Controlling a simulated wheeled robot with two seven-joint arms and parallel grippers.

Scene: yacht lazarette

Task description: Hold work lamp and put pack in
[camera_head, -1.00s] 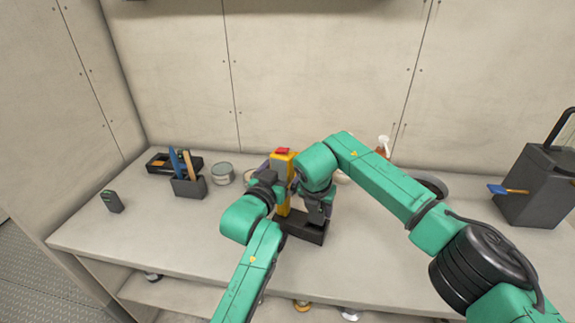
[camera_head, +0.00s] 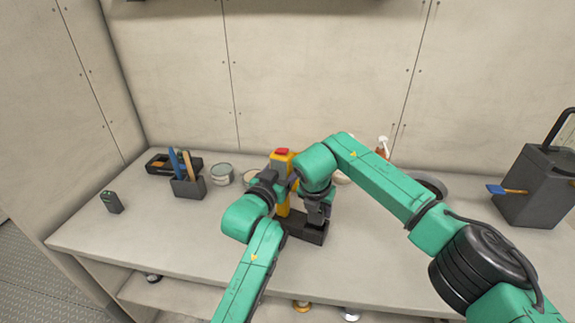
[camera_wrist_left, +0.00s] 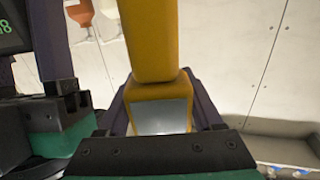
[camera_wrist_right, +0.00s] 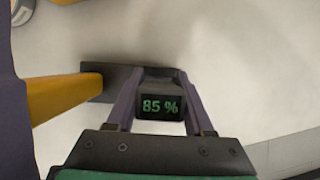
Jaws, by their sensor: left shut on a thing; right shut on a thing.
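The work lamp (camera_head: 283,163) stands upright on the bench, a yellow body with a red top and a dark base (camera_head: 300,229). My left gripper (camera_head: 277,188) is shut on its yellow body; the left wrist view shows the lamp (camera_wrist_left: 153,50) between the fingers. My right gripper (camera_head: 318,222) is low, just right of the lamp. It is shut on a dark pack (camera_wrist_right: 160,103) showing a green "85 %". In the right wrist view the pack is beside the lamp's dark base; whether they touch is unclear.
Another dark block with a green mark (camera_head: 112,202) stands at the bench's left. A tool holder (camera_head: 188,187), a black tray (camera_head: 160,163) and a round tin (camera_head: 221,174) are at the back left. A grey canister (camera_head: 538,187) stands right. The front left bench is clear.

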